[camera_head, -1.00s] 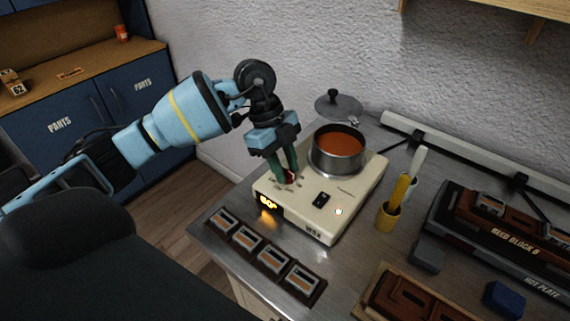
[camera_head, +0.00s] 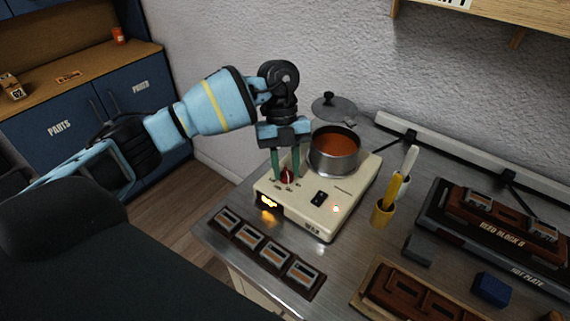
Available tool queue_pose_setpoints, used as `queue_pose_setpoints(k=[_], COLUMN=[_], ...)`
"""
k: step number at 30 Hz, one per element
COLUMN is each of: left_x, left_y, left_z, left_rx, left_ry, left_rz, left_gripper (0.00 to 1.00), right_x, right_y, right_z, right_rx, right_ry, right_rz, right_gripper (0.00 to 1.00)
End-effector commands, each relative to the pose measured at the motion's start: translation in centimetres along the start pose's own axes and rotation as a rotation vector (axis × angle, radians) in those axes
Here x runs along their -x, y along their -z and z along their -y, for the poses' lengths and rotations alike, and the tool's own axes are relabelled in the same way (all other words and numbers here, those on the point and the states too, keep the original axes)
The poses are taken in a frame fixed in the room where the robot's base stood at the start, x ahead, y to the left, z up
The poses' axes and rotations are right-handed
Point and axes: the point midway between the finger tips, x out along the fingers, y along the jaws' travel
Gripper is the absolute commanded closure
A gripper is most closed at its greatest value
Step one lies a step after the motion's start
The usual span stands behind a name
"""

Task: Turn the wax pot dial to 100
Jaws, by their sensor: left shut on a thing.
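The wax pot unit (camera_head: 327,211) is a cream box on the metal bench, with a pot (camera_head: 335,152) of orange-brown wax on top. Its red dial (camera_head: 287,176) is on the top at the left. My left gripper (camera_head: 287,172) points down from above, its green fingers on either side of the dial and shut on it. The dial's pointer and scale are too small to read. A lit amber display (camera_head: 268,202) is on the front face, its digits unreadable. A black switch (camera_head: 319,198) and a small glowing light (camera_head: 336,209) are on top. My right gripper is not in view.
A dark strip of several framed pieces (camera_head: 264,250) lies in front of the unit. A lid (camera_head: 334,106) is behind the pot. The hot plate with reed block (camera_head: 500,235) is far right.

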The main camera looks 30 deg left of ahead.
Motion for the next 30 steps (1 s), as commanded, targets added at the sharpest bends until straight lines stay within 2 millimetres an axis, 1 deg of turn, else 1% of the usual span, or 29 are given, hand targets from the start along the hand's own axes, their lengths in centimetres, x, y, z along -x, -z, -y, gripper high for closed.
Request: queue_pose_setpoints(k=[9,22,23,27,30], left_x=[0.11,0.09,0.1,0.07,0.05], left_y=[0.0,-0.01,-0.01,-0.01,-0.01], left_z=[0.09,0.08,0.08,0.07,0.07], left_rx=[-0.078,-0.084,-0.084,-0.084,-0.084], left_ry=[-0.03,-0.034,-0.034,-0.034,-0.034], left_rz=[0.002,0.002,0.002,0.002,0.001], left_gripper=[0.93,0.93,0.67,0.49,0.49], right_x=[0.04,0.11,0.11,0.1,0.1], right_y=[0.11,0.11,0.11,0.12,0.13], right_z=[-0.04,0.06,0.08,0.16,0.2], right_rx=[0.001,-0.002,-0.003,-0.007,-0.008], right_ry=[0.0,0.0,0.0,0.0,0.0], right_rz=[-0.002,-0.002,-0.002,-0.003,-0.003], right_gripper=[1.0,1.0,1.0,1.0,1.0])
